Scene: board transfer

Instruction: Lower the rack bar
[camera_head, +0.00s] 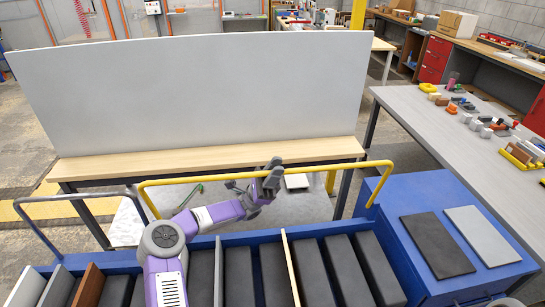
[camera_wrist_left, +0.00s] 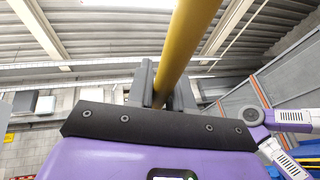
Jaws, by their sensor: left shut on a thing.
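The yellow rack bar (camera_head: 335,166) stands raised along the back of the blue rack, with its bent ends running down to the rack at either side. My left gripper (camera_head: 273,172) is at the bar, right of its middle. In the left wrist view the yellow bar (camera_wrist_left: 183,45) passes between the two grey fingers of my left gripper (camera_wrist_left: 160,84), which is shut on it. The blue rack (camera_head: 330,229) holds several dark boards standing on edge. My right gripper is out of view.
A large pale board (camera_head: 190,90) stands upright on a wooden-topped table (camera_head: 200,160) behind the bar. A grey bar (camera_head: 75,198) is at the left. A dark panel (camera_head: 437,245) and a grey panel (camera_head: 483,235) lie on the blue cabinet. A cluttered workbench (camera_head: 430,115) stands at right.

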